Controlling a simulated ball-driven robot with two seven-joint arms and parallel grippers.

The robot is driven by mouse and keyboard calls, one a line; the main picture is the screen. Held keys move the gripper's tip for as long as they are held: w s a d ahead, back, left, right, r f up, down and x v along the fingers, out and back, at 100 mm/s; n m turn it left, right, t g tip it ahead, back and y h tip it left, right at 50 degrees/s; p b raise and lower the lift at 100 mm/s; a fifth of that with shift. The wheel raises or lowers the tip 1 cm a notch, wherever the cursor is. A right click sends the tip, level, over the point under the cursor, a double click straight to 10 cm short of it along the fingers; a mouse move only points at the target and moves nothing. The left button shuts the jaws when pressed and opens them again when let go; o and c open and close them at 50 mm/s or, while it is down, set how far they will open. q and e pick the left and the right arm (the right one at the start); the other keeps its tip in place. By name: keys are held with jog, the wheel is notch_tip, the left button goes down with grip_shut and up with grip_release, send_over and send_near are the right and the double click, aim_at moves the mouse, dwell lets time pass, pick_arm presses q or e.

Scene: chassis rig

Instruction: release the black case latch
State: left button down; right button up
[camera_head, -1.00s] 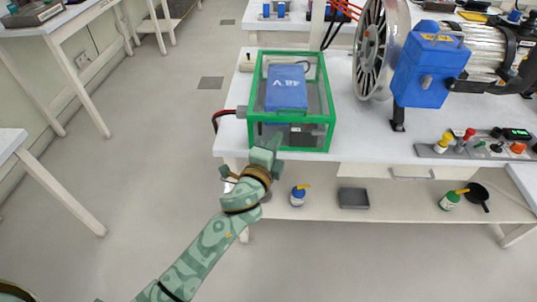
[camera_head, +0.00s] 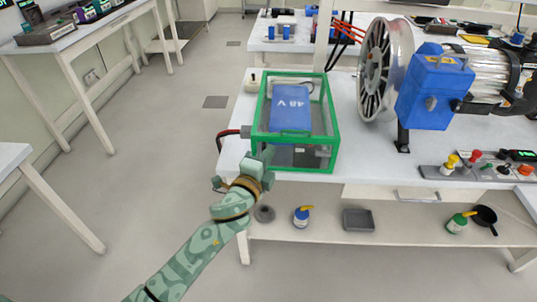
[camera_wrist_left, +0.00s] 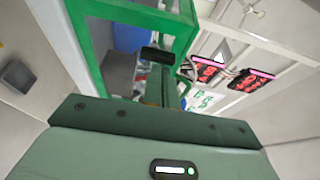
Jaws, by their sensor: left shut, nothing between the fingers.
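The case (camera_head: 262,170) is a box with a green frame and clear walls at the front left of the white bench, holding a blue block marked 48 V (camera_head: 290,107). A small black piece, probably the latch (camera_wrist_left: 158,53), shows in the left wrist view just ahead of my fingers, by the green frame. My left gripper (camera_head: 267,153) is shut and empty at the case's lower front, left of the middle. It also shows in the left wrist view (camera_wrist_left: 160,88). Whether it touches the latch I cannot tell. My right gripper is in neither view.
A motor with a blue housing (camera_head: 430,90) and a large spoked wheel (camera_head: 376,60) stand right of the case. A control strip with knobs (camera_head: 478,171) lies at the front right. The floor at left is clear.

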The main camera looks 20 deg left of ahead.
pick_arm(q)
jog(key=shift+a+n+t+b, duration=0.15)
jog(key=shift+n+t+b, duration=0.25)
jog(key=shift+n+b, duration=0.65)
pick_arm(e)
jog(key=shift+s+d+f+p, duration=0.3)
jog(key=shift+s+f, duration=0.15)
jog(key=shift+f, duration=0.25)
